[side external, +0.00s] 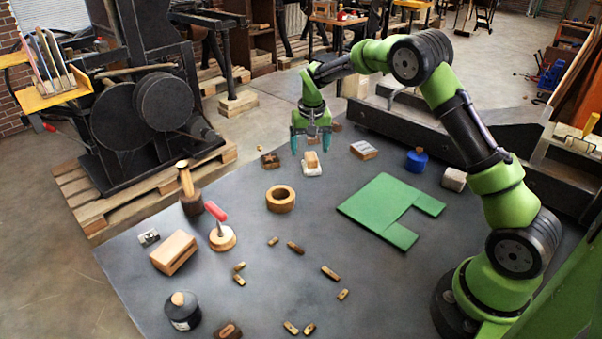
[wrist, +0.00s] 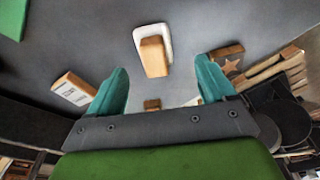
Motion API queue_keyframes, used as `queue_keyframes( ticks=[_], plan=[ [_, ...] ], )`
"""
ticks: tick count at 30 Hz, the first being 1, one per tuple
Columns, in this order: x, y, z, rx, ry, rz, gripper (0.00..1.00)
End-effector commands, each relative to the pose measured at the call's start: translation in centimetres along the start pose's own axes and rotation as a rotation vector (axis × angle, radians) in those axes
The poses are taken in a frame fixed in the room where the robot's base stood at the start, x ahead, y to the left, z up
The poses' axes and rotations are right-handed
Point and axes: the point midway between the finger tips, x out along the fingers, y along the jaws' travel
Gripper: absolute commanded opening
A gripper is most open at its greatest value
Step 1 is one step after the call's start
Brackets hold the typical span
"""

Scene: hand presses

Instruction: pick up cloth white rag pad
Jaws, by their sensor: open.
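The white rag pad (side external: 312,172) lies flat on the dark table near its far edge, with a small wooden block on top (side external: 311,158). In the wrist view the white pad (wrist: 150,30) shows at upper centre, partly covered by the block (wrist: 154,57). My gripper (side external: 310,144) is open and empty, its teal fingers pointing down around and above the block. In the wrist view my gripper's fingers (wrist: 162,68) stand left and right of the pad, apart from it. I cannot tell the exact height above the table.
A star-marked wooden block (side external: 270,160) lies left of the pad, a labelled block (side external: 364,150) to the right. Several small wooden pieces lie in front.

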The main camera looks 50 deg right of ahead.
Motion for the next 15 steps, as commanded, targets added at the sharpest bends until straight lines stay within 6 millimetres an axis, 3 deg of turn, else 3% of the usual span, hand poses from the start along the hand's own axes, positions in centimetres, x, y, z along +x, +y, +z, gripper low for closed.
queue_keyframes(
  ticks=[9,15],
  plan=[
    [4.3,0.8,0.0,0.000,-0.004,0.001,0.83],
    [5.1,0.7,-0.1,0.000,-0.001,0.000,0.83]
  ],
)
